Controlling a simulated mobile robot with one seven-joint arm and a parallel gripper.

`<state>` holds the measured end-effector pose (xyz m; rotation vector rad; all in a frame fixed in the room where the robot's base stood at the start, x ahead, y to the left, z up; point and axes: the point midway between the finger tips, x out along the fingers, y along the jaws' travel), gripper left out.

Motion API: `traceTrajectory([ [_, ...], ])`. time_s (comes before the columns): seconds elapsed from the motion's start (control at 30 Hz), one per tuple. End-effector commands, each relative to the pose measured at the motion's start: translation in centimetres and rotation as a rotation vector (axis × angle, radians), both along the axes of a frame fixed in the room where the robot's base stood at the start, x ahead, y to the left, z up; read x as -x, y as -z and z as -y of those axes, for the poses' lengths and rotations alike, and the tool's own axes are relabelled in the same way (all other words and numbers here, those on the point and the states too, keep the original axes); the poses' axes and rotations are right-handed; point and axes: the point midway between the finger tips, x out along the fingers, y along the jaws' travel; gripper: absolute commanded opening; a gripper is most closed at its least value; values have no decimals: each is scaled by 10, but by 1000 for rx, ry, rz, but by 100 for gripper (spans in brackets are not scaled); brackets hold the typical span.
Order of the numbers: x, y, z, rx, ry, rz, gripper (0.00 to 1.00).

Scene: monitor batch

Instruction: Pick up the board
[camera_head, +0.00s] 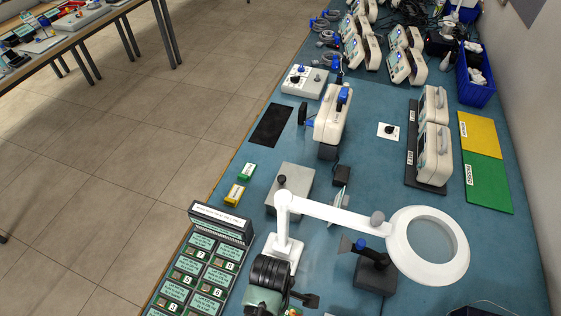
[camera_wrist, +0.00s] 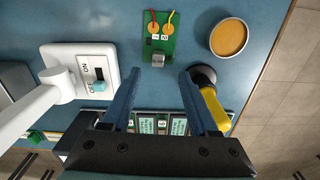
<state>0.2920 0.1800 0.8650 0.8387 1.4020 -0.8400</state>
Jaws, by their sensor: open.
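The board is a small green circuit board (camera_wrist: 158,38) on the blue bench in the wrist view. It has two round copper-coloured pads with a red and a yellow wire at its far end. A silver connector is at its near edge. My gripper (camera_wrist: 158,76) is open and empty, with its two dark blue-grey fingers on either side of the board's line. The board shows just past the fingertips, between them in the picture, and I cannot tell the height gap. In the head view only a sliver of green shows at the bottom edge, and I cannot confirm it is the board.
The white lamp base (camera_wrist: 80,72) with a switch stands left of the fingers. A round orange-filled cup (camera_wrist: 229,38) and a yellow-handled tool (camera_wrist: 213,108) are at right, the tool close to the right finger. A tray of green displays (camera_head: 197,270) lies left of the magnifier lamp (camera_head: 400,240).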

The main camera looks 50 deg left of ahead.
Motion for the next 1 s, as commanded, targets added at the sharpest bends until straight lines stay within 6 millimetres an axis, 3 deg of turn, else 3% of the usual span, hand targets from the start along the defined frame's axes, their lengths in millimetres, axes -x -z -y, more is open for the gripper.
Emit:
traceTrajectory([
  [0.27, -1, 19, 1, 0, 1, 0, 60],
  [0.6, -3, 59, 3, -1, 1, 0, 60],
  [0.93, -3, 65, 2, -2, 2, 1, 60],
  [1.0, -3, 65, 2, -2, 2, 1, 49],
])
